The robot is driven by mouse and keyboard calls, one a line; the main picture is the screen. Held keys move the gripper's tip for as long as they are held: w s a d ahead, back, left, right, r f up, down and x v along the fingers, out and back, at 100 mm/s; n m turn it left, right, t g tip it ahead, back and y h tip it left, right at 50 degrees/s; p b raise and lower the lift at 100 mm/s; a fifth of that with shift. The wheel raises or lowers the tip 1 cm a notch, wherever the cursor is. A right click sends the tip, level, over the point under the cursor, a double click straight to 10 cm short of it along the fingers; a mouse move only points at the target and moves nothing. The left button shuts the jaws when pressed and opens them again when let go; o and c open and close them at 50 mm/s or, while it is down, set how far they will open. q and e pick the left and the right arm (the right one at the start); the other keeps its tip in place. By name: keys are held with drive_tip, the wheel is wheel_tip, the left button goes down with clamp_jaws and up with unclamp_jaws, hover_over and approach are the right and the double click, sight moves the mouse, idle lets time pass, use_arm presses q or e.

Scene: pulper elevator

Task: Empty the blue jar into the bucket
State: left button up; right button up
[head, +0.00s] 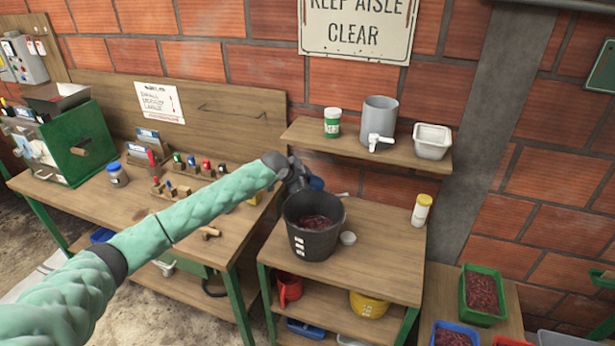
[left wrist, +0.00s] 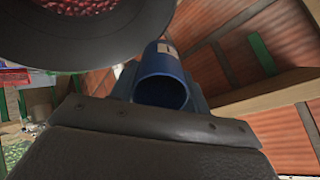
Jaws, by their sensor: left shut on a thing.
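The black bucket (head: 312,243) stands on the wooden table and holds dark red contents. Its dark rim also shows at the top left of the left wrist view (left wrist: 110,50). My left gripper (head: 303,183) is just behind the bucket's far rim, shut on the blue jar (head: 316,184). In the left wrist view the jar (left wrist: 163,68) is a blue cylinder with a pale label patch, one round end turned towards the camera and dark inside. The jar is beside the bucket's rim in that view. Whether anything is in it I cannot tell. My right gripper is not in view.
A small grey round lid (head: 348,238) lies right of the bucket. A yellow-capped bottle (head: 421,210) stands at the table's right. A wall shelf (head: 350,146) above holds a green jar, a grey dispenser (head: 380,120) and a white tub. The table's front right is clear.

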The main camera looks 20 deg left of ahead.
use_arm(q)
drive_tip(key=shift+w+r+g, duration=0.1)
drive_tip(key=shift+r+g, duration=0.2)
drive_tip(key=shift+r, duration=0.1)
drive_tip(key=shift+r+g+y+p, duration=0.2)
drive_tip(key=shift+g+y+p, duration=0.1)
drive_tip(key=shift+y+p, duration=0.1)
drive_tip(key=shift+f+g, duration=0.2)
drive_tip(key=shift+g, duration=0.2)
drive_tip(key=shift+s+a+g+y, duration=0.1)
drive_tip(key=shift+s+g+y, duration=0.1)
drive_tip(key=shift+g+y, duration=1.35)
drive_tip(key=shift+g+h, duration=0.35)
drive_tip(key=shift+r, duration=0.2)
wheel_tip(320, 180, up, 3)
drive_tip(key=shift+s+r+g+y, duration=0.1)
drive_tip(key=shift+r+g+y, duration=0.1)
drive_tip(key=shift+g+y, duration=0.5)
drive_tip(key=shift+s+a+r+g, duration=0.15)
drive_tip(key=shift+r+g, duration=0.35)
drive_tip(key=shift+r, duration=0.15)
